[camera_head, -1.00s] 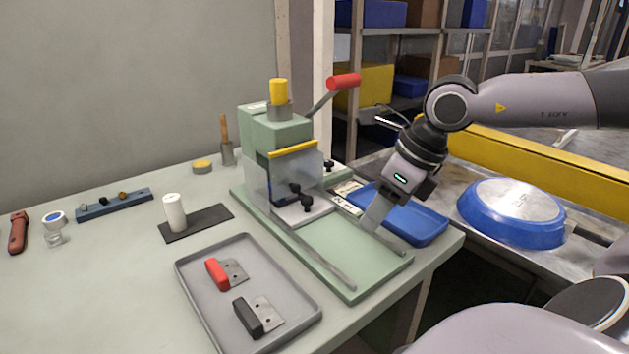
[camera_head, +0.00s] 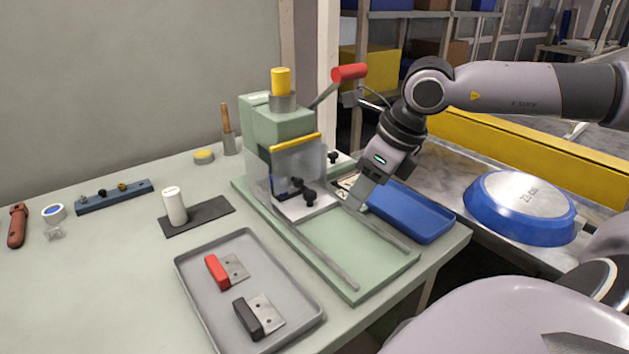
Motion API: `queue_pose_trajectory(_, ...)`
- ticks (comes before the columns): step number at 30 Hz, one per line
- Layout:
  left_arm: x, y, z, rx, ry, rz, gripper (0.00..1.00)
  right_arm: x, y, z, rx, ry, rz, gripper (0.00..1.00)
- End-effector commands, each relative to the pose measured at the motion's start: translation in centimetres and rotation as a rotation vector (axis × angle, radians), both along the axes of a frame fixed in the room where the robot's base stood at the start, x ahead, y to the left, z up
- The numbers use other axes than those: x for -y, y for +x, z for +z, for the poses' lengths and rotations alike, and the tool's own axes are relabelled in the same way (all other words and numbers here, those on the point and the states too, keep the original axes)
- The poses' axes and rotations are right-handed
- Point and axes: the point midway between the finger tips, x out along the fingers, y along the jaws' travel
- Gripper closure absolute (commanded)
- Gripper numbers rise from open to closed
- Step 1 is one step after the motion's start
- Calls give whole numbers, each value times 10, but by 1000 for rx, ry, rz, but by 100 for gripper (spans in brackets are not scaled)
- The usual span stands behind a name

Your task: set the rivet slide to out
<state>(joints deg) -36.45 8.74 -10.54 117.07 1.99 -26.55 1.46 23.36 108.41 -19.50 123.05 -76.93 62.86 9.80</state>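The green press (camera_head: 280,128) stands on the bench with a clear guard (camera_head: 298,168) at its front. Under the guard is a grey metal block (camera_head: 303,207) with black knobs (camera_head: 309,196). Another small black knob (camera_head: 333,157) sits at the press's right side, above a small pale labelled plate (camera_head: 345,184). I cannot tell for sure which part is the rivet slide. My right gripper (camera_head: 358,193) points down at the right of the press, by the plate, and partly hides it. Its fingers are seen side-on, so their opening is unclear. My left gripper is not in view.
A blue tray (camera_head: 438,229) lies just right of my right gripper. A red-ended lever (camera_head: 349,72) rises above it. A grey tray (camera_head: 195,300) with red and black handled parts lies in front.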

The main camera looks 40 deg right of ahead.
Motion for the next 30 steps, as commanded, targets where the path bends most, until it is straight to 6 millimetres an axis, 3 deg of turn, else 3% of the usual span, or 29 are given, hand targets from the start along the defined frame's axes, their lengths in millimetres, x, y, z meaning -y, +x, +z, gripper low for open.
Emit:
queue_pose_trajectory(18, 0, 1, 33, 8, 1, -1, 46, -6, 30, 2, 6, 8, -13, 62)
queue_pose_trajectory(30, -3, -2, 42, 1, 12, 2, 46, -16, 51, 3, 5, 7, -9, 62)
